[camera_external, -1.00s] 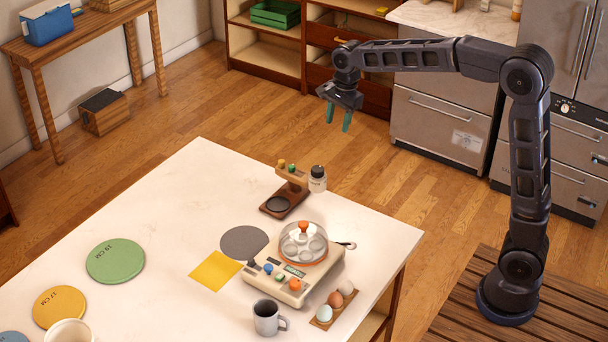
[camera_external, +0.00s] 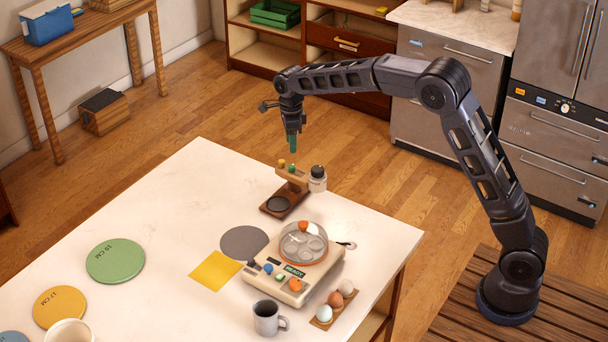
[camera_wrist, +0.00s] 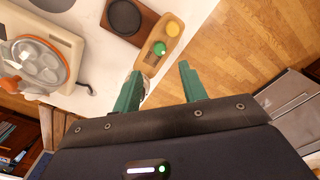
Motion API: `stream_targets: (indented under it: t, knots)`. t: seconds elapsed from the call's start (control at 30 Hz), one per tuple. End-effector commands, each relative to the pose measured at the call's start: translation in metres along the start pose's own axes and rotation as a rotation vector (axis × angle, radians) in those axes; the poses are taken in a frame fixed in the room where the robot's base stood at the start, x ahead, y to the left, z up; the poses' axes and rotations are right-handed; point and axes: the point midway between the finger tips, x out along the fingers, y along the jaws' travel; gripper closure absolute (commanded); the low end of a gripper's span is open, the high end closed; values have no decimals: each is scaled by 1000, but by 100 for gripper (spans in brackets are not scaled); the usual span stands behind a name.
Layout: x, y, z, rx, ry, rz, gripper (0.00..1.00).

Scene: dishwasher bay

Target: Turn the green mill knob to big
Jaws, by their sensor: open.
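The mill is a wooden stand with a dark round plate, at the far corner of the white table. Its green knob (camera_external: 292,168) sits on the raised wooden arm beside a yellow knob (camera_external: 281,163). In the wrist view the green knob (camera_wrist: 159,48) is nearer to me than the yellow knob (camera_wrist: 172,28). My gripper (camera_external: 293,143) hangs above and just beyond the mill, fingers down. In the wrist view my gripper (camera_wrist: 162,82) has its two green fingers apart, with nothing between them. The green knob lies ahead of the fingertips. Its setting mark is unreadable.
A dark-capped jar (camera_external: 317,180) stands close beside the mill's right side. An egg cooker (camera_external: 295,265) with a clear lid, a grey mug (camera_external: 267,318) and a tray of eggs (camera_external: 322,322) are nearer the front.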

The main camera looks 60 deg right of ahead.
Motion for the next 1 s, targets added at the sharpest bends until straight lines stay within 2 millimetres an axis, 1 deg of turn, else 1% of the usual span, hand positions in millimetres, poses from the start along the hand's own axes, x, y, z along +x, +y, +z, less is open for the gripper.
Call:
stream_targets:
  t: [0.03,0.3,0.5,0.7,0.97,1.0]
  knots:
    - [9,0,-1,0,2,2,58]
    - [55,0,-1,-1,2,2,58]
    - [79,0,0,-2,0,0,58]
    - [88,0,0,-3,0,0,58]
    - [89,0,0,-2,0,0,58]
    - [89,0,0,-3,0,0,64]
